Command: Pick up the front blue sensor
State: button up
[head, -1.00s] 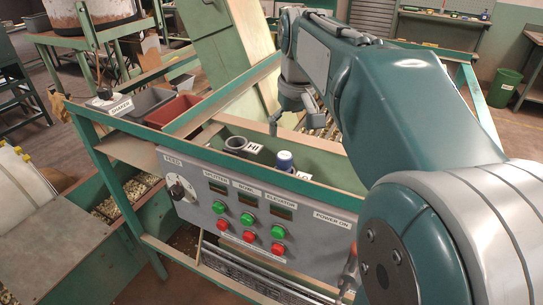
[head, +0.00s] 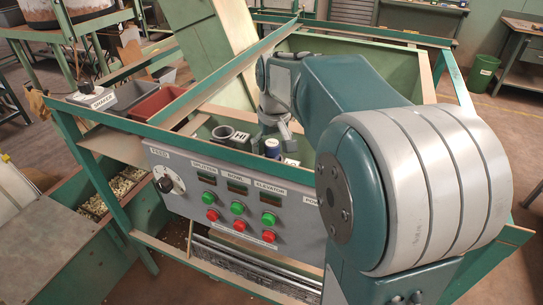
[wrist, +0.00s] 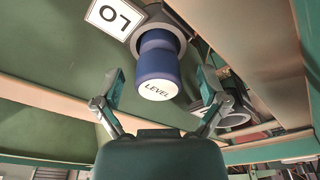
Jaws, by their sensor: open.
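The blue sensor (head: 272,148) stands in a grey holder behind the control panel in the head view. In the wrist view the blue sensor (wrist: 157,66) has a white end marked LEVEL and sits in a grey ring beside the LO label (wrist: 115,17). My gripper (wrist: 159,84) is open, with one finger on each side of the sensor and a visible gap to both. In the head view my gripper (head: 274,130) is just above and behind the sensor, partly hidden by my arm. Only one blue sensor shows.
An empty-looking grey holder (head: 222,134) with the HI label (head: 241,137) stands left of the sensor. The control panel (head: 225,195) with buttons is in front. A green rail (head: 215,149) crosses above it. Red (head: 160,103) and grey bins sit at the left.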

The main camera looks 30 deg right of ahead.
jog(key=shift+a+f, duration=0.1)
grip_shut()
